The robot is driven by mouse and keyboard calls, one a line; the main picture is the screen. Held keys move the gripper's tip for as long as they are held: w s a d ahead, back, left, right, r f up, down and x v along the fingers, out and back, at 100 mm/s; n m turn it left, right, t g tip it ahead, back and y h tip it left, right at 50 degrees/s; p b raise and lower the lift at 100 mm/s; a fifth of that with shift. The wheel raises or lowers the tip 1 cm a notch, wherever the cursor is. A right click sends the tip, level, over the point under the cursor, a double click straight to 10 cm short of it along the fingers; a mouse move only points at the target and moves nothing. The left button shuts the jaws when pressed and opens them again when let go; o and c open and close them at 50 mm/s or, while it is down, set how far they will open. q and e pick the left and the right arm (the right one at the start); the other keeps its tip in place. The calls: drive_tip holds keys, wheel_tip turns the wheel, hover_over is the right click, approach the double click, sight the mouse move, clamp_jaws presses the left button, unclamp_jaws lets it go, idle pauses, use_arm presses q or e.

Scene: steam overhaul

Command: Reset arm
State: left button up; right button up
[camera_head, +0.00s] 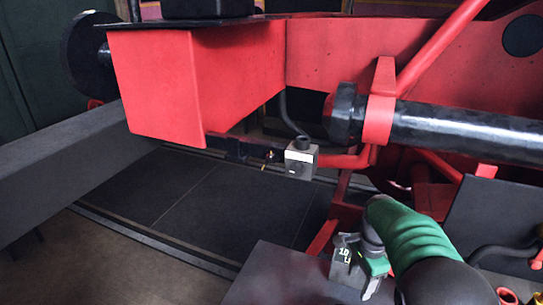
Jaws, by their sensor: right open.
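My right arm comes in from the lower right, with a green sleeve and a dark lower section. Its gripper (357,268) is a small grey and green block with light markings, low in the view, right of the middle. It is open, and I see nothing held in it. It shows over the edge of a dark flat surface (285,275); I cannot tell whether it touches it. My left gripper is not in view.
A large red frame (165,85) fills the upper part, with a black cylinder (455,130) at right. A small grey box (300,158) with a black knob hangs below it. A grey beam (70,165) crosses the left. Dark floor panels (185,195) are clear.

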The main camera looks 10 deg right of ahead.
drive_tip(key=s+a+f+n+t, duration=0.1)
drive_tip(key=s+a+f+n, duration=0.3)
drive_tip(key=s+n, duration=0.3)
drive_tip(key=s+a+f+n+t+b, duration=0.1)
drive_tip(key=s+a+f+n, duration=0.2)
drive_tip(key=s+a+n, duration=0.4)
drive_tip(key=s+n, duration=0.1)
drive_tip(key=n, duration=0.2)
drive_tip(key=shift+a+f+b, duration=0.25)
drive_tip(key=shift+f+b, duration=0.05)
drive_tip(key=shift+f, duration=0.1)
drive_tip(key=shift+d, duration=0.1)
drive_tip(key=shift+s, duration=0.1)
